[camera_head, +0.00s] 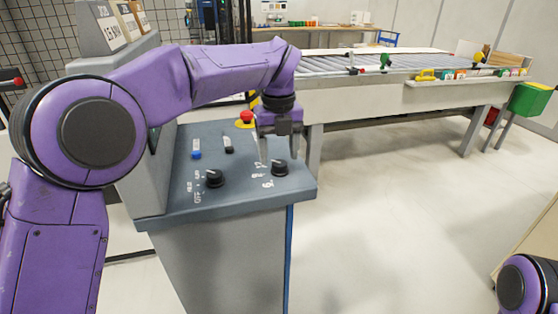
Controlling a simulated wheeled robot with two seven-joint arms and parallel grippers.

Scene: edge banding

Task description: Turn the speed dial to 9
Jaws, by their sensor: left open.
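The speed dial is most likely the black knob (280,168) at the right of the grey-blue console top (240,198), with small white numbers to its left. A second black knob (214,178), with white lettering beside it, sits further left on the same panel. My left gripper (279,158) points down over the right knob, its fingers open and close above or around it; I cannot tell whether they touch it. The exact dial setting is too small to read. My right gripper is not in view; only a purple part of my right arm shows at the lower right.
The floor right of the console is clear.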

